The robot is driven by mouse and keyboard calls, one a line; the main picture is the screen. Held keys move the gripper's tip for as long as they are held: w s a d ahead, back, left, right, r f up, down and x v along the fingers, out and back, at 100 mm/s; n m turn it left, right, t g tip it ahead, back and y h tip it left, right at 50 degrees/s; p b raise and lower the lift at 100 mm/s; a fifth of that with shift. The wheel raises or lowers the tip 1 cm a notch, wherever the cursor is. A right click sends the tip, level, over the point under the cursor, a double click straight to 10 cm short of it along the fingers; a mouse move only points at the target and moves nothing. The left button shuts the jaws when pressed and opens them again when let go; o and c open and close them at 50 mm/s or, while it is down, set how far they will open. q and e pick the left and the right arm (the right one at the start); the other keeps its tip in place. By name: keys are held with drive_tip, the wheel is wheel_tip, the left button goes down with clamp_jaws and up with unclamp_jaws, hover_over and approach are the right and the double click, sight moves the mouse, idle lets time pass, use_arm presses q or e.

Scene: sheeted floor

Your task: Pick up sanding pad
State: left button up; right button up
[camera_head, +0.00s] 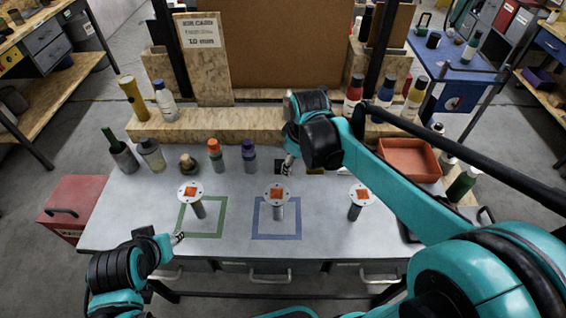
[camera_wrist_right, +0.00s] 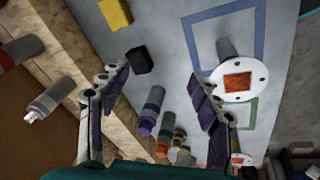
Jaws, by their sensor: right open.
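Small blocks that could be the sanding pad lie on the grey table: a black block (camera_head: 278,168), also in the right wrist view (camera_wrist_right: 138,60), and a yellow block (camera_head: 315,171), also there (camera_wrist_right: 115,13). Orange squares also sit on white discs on grey posts: left (camera_head: 190,191), middle (camera_head: 277,193) and right (camera_head: 362,194). I cannot tell which is the pad. My right gripper (camera_head: 288,165) is open and empty beside the black block; its spread fingers (camera_wrist_right: 160,82) show in the wrist view. My left gripper (camera_head: 178,238) is small at the table's front left; its opening is unclear.
A green outline (camera_head: 182,220) and a blue outline (camera_head: 256,225) mark the tabletop. Several bottles stand at the left, including an orange-capped one (camera_head: 215,155). A wooden ledge (camera_head: 230,122) runs along the back. A red-orange tray (camera_head: 408,160) sits at the right.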

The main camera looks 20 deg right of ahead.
drive_tip(key=w+f+n+g+p, duration=0.1)
drive_tip(key=w+f+n, duration=0.1)
drive_tip(key=w, duration=0.3)
drive_tip(key=n+g+p, duration=0.2)
drive_tip(key=n, duration=0.2)
hover_over(283, 164)
drive_tip(key=f, duration=0.4)
drive_tip(key=shift+s+d+f, duration=0.1)
drive_tip(key=shift+s+d, duration=0.25)
drive_tip(key=shift+s, duration=0.05)
drive_tip(key=shift+w+f, duration=0.15)
drive_tip(key=shift+f, duration=0.15)
wheel_tip(283, 164, down, 3)
drive_tip(key=shift+w+r+b, duration=0.1)
drive_tip(key=shift+r+b, duration=0.05)
drive_tip(key=shift+b, duration=0.4)
drive_tip(key=f, duration=0.2)
drive_tip(key=f+b, duration=0.2)
drive_tip(key=f, duration=0.1)
drive_tip(key=shift+w+a+f, duration=0.25)
drive_tip(key=shift+a+f, duration=0.05)
drive_tip(key=shift+a, duration=0.05)
drive_tip(key=shift+r, duration=0.1)
drive_tip(key=c, duration=1.1)
